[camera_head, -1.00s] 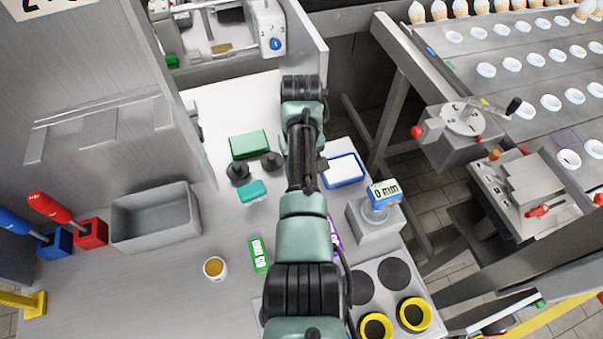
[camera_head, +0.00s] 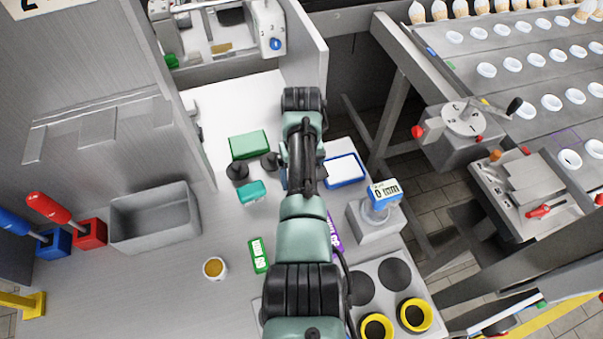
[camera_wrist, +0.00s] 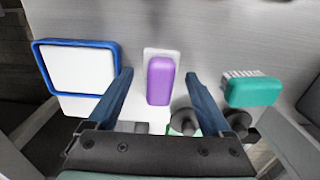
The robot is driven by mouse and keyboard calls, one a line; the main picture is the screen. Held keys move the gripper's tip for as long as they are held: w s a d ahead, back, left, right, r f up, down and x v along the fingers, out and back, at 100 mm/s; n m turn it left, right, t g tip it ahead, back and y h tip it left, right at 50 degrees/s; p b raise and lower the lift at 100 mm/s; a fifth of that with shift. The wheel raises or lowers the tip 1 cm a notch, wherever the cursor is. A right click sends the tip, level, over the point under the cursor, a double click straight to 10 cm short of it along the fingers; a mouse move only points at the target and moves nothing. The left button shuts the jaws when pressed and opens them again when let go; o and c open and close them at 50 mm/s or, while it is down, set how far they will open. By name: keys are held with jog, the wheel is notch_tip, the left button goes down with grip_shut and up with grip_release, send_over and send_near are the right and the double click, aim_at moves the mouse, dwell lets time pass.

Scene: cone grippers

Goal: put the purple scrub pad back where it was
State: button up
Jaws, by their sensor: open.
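The purple scrub pad (camera_wrist: 160,80) shows in the wrist view, lying on a white rectangular piece (camera_wrist: 161,51). My gripper (camera_wrist: 158,74) is open, with one blue finger on each side of the pad in the picture. Gaps show between the pad and both fingers, and I cannot tell how far the fingertips are above the surface. In the head view my own arm hides the pad and the fingers.
A blue-rimmed white tray (camera_head: 344,170) stands right of my arm. A teal brush (camera_head: 251,192), dark knobs (camera_head: 238,171) and a green block (camera_head: 249,145) are to the left. A purple labelled item (camera_head: 335,236) is partly hidden by my arm. A grey bin (camera_head: 155,222) stands farther left.

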notch_tip(320, 180, up, 12)
jog(key=shift+r, duration=0.15)
dwell(0.3)
jog(key=w+r+m+t, duration=0.1)
jog(key=w+r+t, duration=0.4)
jog(key=r, duration=0.3)
jog(key=w+r+t, duration=0.4)
jog(key=r+t, duration=0.1)
jog(key=r, duration=0.2)
notch_tip(320, 180, up, 14)
jog(key=s+f+t, duration=0.1)
jog(key=t, duration=0.4)
jog(key=s+r+m+t, duration=0.2)
jog(key=s+r+t, duration=1)
jog(key=s+r, duration=1)
notch_tip(320, 180, up, 3)
jog(key=shift+s+r+m, duration=0.15)
jog(key=shift+s+m, duration=0.15)
jog(key=shift+s, duration=0.05)
